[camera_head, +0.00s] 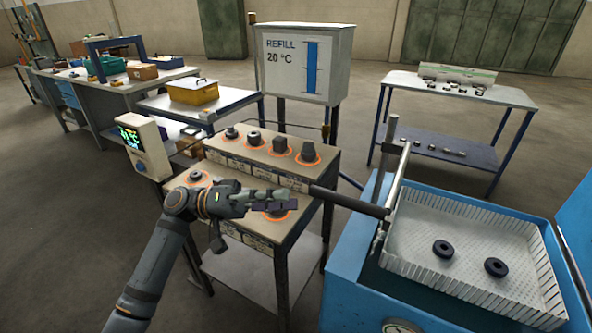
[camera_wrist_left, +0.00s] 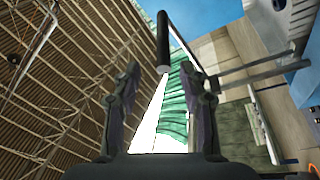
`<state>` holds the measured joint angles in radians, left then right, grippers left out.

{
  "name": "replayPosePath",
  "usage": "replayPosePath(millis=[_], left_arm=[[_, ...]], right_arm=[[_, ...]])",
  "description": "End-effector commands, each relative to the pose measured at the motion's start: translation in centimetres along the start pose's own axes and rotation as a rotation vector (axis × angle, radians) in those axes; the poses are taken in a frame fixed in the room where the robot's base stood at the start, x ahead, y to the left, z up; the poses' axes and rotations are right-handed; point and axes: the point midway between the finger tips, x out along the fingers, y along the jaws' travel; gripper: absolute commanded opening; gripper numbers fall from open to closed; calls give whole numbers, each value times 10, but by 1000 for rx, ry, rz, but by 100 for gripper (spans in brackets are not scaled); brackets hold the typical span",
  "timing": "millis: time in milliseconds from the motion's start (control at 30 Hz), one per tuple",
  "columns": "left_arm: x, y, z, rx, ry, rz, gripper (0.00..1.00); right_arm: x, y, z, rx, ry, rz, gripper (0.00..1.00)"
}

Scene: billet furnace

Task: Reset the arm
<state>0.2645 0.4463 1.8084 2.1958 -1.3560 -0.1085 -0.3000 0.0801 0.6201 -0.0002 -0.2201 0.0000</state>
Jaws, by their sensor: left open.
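My left arm comes in from the lower left in the head view. Its gripper (camera_head: 280,200) is held above the front part of the billet stand (camera_head: 245,218), pointing right. In the left wrist view the two fingers of my left gripper (camera_wrist_left: 163,95) stand apart with nothing between them. A dark rounded bar (camera_wrist_left: 162,45) shows beyond the fingertips; in the head view the dark bar (camera_head: 348,201) lies to the right of the gripper, apart from it. My right gripper is in neither view.
The blue machine (camera_head: 350,285) with a white perforated basket (camera_head: 470,240) holding two black rings (camera_head: 443,249) stands at right. Several dark billets (camera_head: 280,146) sit on the stand's upper step. A small display box (camera_head: 145,147) stands at its left. A refill tank (camera_head: 300,62) rises behind.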

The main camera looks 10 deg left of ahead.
Motion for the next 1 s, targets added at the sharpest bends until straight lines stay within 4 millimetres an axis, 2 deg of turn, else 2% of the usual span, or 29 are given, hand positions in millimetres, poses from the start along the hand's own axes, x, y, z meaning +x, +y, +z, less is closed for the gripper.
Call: replayPosePath(millis=[67,167,267,333,400,500,600,733,1000], left_arm=[[1,-4,4,0,-5,-13,43],[7,-30,28,-1,-37,-110,43],[10,-83,79,2,-107,-327,43],[2,-122,121,7,-165,-521,43],[-14,-153,158,13,-216,-718,43],[-46,-181,197,15,-270,-974,43],[-78,-191,222,15,-304,-1177,43],[-115,-190,244,6,-330,-1384,43],[-181,-164,274,-23,-364,-1738,43]], right_arm=[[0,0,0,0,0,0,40],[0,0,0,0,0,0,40],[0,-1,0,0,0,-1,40],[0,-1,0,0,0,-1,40],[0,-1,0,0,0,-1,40],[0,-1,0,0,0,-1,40],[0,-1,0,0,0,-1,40],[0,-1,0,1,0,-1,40],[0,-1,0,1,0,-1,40]])
